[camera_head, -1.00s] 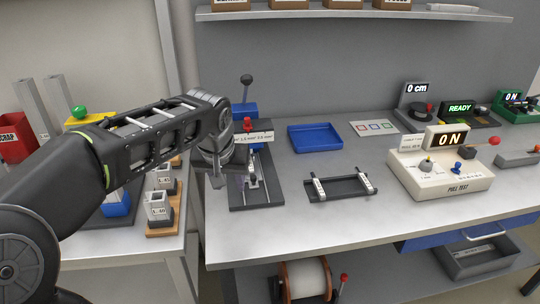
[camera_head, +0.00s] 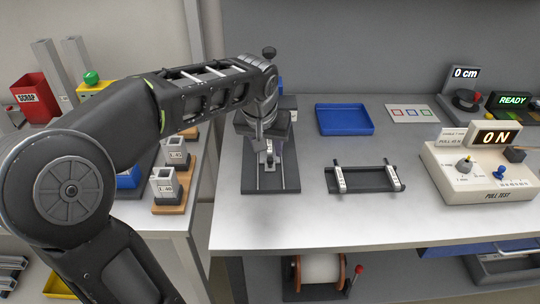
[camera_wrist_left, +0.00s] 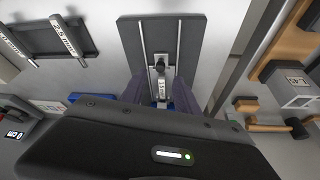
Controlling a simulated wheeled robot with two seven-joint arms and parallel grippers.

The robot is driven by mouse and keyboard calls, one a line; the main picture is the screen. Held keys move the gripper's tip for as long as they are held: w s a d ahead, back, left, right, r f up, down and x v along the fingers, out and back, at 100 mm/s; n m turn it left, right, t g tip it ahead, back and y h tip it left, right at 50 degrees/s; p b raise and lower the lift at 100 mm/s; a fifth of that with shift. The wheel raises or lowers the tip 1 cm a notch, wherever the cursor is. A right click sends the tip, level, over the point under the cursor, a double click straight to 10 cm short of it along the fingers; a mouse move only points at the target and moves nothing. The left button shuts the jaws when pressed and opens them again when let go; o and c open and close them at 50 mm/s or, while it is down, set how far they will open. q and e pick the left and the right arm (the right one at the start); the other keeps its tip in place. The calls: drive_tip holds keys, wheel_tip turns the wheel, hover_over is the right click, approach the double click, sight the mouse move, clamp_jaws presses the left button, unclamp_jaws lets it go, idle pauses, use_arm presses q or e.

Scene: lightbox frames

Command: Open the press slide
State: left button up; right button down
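The press stands at the left end of the grey bench, with a dark base plate (camera_head: 254,180), two pale rails and a black-knobbed lever (camera_head: 268,53). The small metal slide piece (camera_head: 269,158) sits between the rails; it also shows in the left wrist view (camera_wrist_left: 160,66). My left gripper (camera_head: 265,132) hangs over the rear of the plate and hides much of the press body. In the left wrist view its two fingers (camera_wrist_left: 160,92) are spread, one on either side of the slide piece's line. I cannot tell whether they touch it. My right gripper is not in view.
A blue tray (camera_head: 344,120) and a dark rack with two labelled bars (camera_head: 364,180) lie right of the press. The pull test box (camera_head: 480,170) stands further right. Labelled blocks (camera_head: 165,184) stand on the left bench, across a gap. The bench front is clear.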

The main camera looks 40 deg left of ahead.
sight(270, 158)
use_arm(q)
drive_tip(key=x, duration=0.5)
drive_tip(key=shift+f, duration=0.25)
clamp_jaws()
idle(1.2)
